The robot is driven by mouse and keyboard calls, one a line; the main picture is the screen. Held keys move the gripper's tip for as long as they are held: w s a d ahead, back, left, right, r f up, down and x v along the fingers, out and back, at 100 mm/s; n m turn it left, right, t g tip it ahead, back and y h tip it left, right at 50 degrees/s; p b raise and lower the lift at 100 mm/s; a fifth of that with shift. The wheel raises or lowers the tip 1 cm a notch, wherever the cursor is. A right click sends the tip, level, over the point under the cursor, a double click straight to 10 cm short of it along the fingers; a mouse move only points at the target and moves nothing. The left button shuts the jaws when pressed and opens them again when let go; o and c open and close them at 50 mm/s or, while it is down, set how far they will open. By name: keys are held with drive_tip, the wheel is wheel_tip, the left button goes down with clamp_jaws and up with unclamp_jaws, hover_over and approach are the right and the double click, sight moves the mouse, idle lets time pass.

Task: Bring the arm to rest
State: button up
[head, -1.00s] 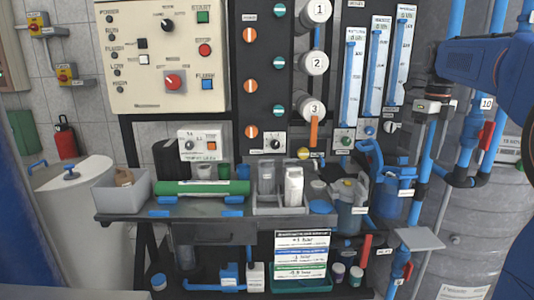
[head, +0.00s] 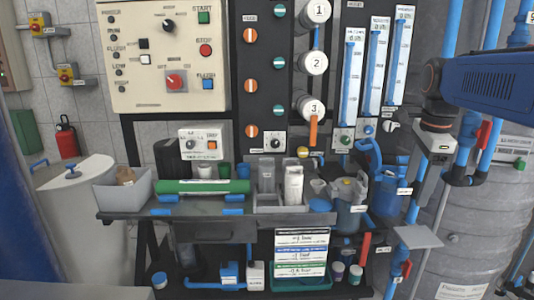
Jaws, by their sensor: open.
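My blue arm (head: 500,82) reaches in from the right edge. My gripper (head: 428,172) hangs from its dark wrist and points down, in front of the blue pipes at the right of the rack. Its jaws are open and small in the picture, and I see nothing held between them. The gripper is to the right of the flow tubes (head: 376,70) and above a small grey plate (head: 418,236).
A bench (head: 205,232) carries a grey bin (head: 122,193), a green cylinder (head: 202,187) and a tray with white cartridges (head: 280,207). A blue jug (head: 390,192) stands near the gripper. A red-handled valve (head: 484,135) and a grey tank (head: 485,230) are at the right.

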drive_tip(key=s+a+f+n+t, duration=0.1)
drive_tip(key=s+a+f+n, duration=0.3)
drive_tip(key=s+f+n, duration=0.5)
drive_tip(key=s+a+f+n+t, duration=0.2)
drive_tip(key=s+a+f+n, duration=0.2)
drive_tip(key=s+f+n, duration=0.6)
drive_tip(key=shift+s+n, duration=0.55)
drive_tip(key=shift+n, duration=0.25)
drive_tip(key=shift+a+r, duration=0.1)
